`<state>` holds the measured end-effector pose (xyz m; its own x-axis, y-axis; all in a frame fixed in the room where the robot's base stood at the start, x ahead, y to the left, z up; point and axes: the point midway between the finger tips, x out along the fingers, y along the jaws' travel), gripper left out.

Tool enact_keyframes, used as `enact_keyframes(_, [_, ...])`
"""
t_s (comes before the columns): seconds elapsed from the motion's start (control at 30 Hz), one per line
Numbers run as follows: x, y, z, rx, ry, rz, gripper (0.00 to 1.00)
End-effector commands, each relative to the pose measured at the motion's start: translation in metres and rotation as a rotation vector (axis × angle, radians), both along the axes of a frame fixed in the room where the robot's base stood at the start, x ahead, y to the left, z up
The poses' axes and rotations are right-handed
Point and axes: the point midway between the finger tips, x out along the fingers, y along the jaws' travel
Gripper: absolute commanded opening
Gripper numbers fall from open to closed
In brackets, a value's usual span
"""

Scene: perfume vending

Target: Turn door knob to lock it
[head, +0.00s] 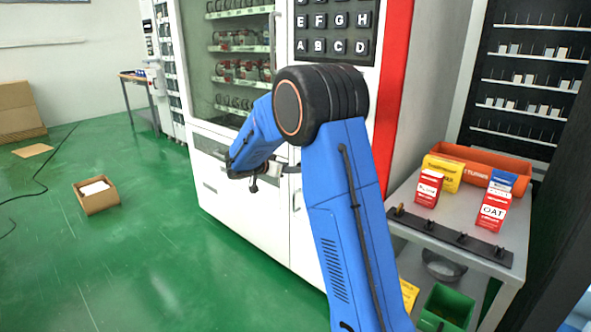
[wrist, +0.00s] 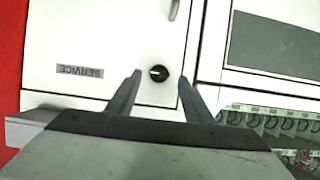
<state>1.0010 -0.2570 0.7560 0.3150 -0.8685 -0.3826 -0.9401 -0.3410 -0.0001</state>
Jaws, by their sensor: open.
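A black round knob (wrist: 158,73) with a light pointer mark sits on the white service door (wrist: 110,35) in the wrist view. My gripper (wrist: 158,76) is open, with one dark finger on each side of the knob in the picture. Clear gaps show between the fingers and the knob; whether the tips reach its depth I cannot tell. In the head view my gripper (head: 266,180) is partly hidden by my blue arm, in front of the white vending machine (head: 235,185). The knob is hidden there.
A label reading SERVICE (wrist: 80,71) is on the door. A door handle (wrist: 174,9) shows at the wrist view's top edge. A grey table (head: 405,190) with boxes stands right of the machine. A cardboard box (head: 97,203) lies on the green floor, which is otherwise largely open at left.

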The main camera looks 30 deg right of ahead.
Motion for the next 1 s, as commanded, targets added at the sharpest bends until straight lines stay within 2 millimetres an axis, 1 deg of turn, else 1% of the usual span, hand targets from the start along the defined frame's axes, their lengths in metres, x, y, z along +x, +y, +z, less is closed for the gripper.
enact_keyframes(0.03, [0.002,-0.008,-0.004,0.001,0.001,-0.002,0.47])
enact_keyframes(0.1, [0.005,-0.017,-0.008,-0.001,0.002,-0.001,0.47])
enact_keyframes(0.3, [0.011,-0.033,-0.014,0.001,0.001,-0.001,0.47])
enact_keyframes(0.43, [0.013,-0.036,-0.016,0.0,0.0,0.0,0.47])
enact_keyframes(0.67, [0.013,-0.037,-0.016,0.0,0.0,0.001,0.47])
enact_keyframes(0.7, [0.013,-0.037,-0.016,0.0,0.0,0.001,0.45])
enact_keyframes(0.87, [0.013,-0.036,-0.016,0.0,0.0,0.0,0.06])
enact_keyframes(1.0, [0.013,-0.036,-0.016,-0.001,0.002,0.001,0.06])
